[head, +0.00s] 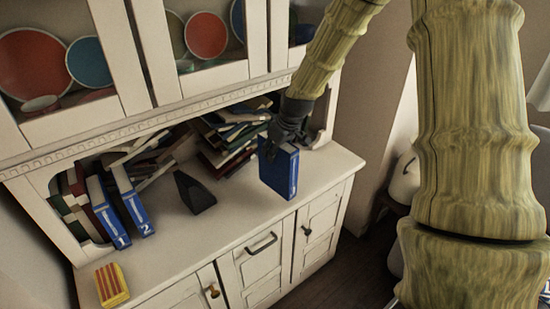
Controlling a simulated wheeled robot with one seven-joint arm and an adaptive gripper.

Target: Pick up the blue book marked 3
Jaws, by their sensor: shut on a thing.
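A blue book (280,172) stands roughly upright at the right part of the cabinet counter in the head view. My gripper (284,140) is shut on its top edge from above. No number can be read on this book from here. I cannot tell whether its lower edge touches the counter. Two other blue books lean at the left of the counter, one marked 1 (107,212) and one marked 2 (133,203).
The white counter (225,225) is clear in front of the held book. A black object (194,192) stands mid-counter. Piled books (230,140) fill the niche behind. A striped yellow-red box (111,285) sits at the front left. Glass-door shelves with plates overhang the back.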

